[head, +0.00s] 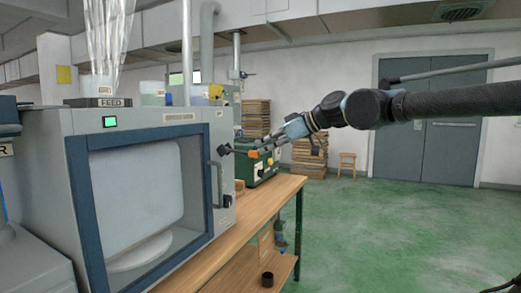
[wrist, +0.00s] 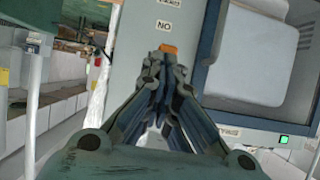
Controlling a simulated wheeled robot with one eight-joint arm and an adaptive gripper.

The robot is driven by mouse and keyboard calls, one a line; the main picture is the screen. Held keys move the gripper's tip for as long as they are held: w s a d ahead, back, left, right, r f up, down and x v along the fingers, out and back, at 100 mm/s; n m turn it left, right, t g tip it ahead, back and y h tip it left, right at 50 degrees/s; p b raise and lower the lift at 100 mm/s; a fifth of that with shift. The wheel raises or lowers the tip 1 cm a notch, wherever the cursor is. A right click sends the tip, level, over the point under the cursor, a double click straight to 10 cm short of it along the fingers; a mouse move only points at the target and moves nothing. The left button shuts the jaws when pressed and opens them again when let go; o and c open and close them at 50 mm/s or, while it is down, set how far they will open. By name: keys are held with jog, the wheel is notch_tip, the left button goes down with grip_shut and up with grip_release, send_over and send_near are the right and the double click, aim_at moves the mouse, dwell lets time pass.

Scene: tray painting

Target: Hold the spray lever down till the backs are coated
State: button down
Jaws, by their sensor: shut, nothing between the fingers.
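The spray booth (head: 213,232) stands at left in the head view. Behind its blue-framed window a pale grey-white panel (head: 135,190) with rounded corners stands on a round white turntable (head: 140,252). The panel also shows in the wrist view (wrist: 252,60). A dark lever (head: 238,151) with a black knob end and an orange tip (head: 254,154) sticks out at the booth's right side. My gripper (head: 268,149) is shut and empty beside the orange tip. In the wrist view the orange tip (wrist: 168,48) shows just beyond my fingertips (wrist: 166,62); I cannot tell whether they touch.
A wooden bench (head: 262,205) runs under the booth, with a green machine (head: 262,172) behind the lever. Stacked boards (head: 309,158) and a stool (head: 347,162) stand farther back. Green floor at right is open.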

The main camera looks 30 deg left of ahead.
jog(key=v, duration=1)
jog(key=shift+d+f, duration=0.3)
jog(key=w+d+f+m+t+h, duration=0.2)
jog(key=w+d+f+m+h, duration=0.15)
jog(key=d+f, duration=0.85)
jog(key=w+d+f+m+t+h, duration=0.1)
jog(key=w+d+f+m+h, duration=0.3)
jog(key=d+f, duration=0.8)
jog(key=s+d+f+m+h, duration=0.2)
jog(key=s+d+f+m, duration=0.3)
jog(key=d+f, duration=0.4)
jog(key=s+d+f+m+h, duration=0.3)
jog(key=d+f, duration=0.5)
jog(key=d, duration=0.4)
jog(key=shift+s+d+f+m+g, duration=0.35)
jog(key=shift+s+m, duration=0.55)
jog(key=shift+m, duration=0.35)
jog(key=shift+a, duration=0.15)
